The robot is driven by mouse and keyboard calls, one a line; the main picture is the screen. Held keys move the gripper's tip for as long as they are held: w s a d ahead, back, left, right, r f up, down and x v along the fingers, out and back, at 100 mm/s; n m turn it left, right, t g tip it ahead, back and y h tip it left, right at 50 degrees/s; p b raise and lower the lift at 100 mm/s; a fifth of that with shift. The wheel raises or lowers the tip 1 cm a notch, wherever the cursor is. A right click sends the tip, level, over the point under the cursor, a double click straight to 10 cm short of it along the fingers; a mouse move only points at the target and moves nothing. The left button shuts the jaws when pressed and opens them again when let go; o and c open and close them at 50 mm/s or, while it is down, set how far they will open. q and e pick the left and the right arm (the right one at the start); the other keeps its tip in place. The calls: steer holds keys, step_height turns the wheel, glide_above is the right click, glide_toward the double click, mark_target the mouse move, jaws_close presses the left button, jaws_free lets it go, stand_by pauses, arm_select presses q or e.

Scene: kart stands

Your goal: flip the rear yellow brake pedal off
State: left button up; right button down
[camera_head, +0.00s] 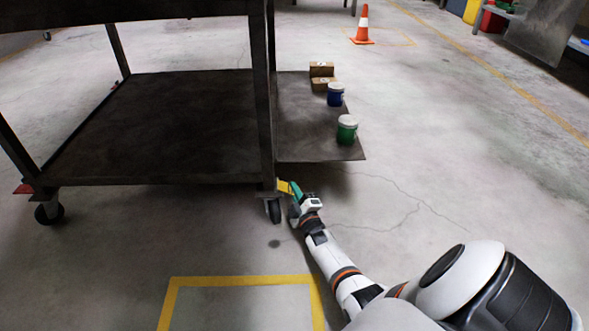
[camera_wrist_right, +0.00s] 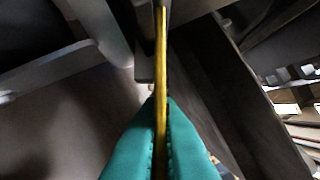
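The yellow brake pedal (camera_head: 283,187) juts from the caster (camera_head: 274,211) at the kart's near right corner. My right gripper (camera_head: 294,189) reaches it from the right, low near the floor. In the right wrist view, the pedal (camera_wrist_right: 161,50) is a thin yellow strip seen edge-on, running between the teal fingers (camera_wrist_right: 161,108). The fingers are closed against both sides of it. The pedal's exact tilt is hard to tell. My left gripper is not in view.
The dark kart's lower shelf (camera_head: 160,120) and post (camera_head: 262,90) stand beside the gripper. A red pedal (camera_head: 23,188) is at the left caster. A low plate (camera_head: 300,145) holds boxes, a blue tub (camera_head: 335,95) and a green tub (camera_head: 347,131). Floor to the right is clear.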

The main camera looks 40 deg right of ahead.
steer(key=r+n+p, duration=0.2)
steer(key=p, duration=0.1)
steer(key=r+n+g+y+p, duration=0.1)
steer(key=n+p, duration=0.1)
steer(key=shift+s+d, duration=0.2)
steer(key=shift+d, duration=0.05)
steer(key=shift+r+n+p, duration=0.15)
steer(key=shift+n+p, duration=0.3)
steer(key=shift+n, duration=0.15)
steer(key=shift+n+g, duration=0.3)
steer(key=c, duration=1.6)
jaws_free()
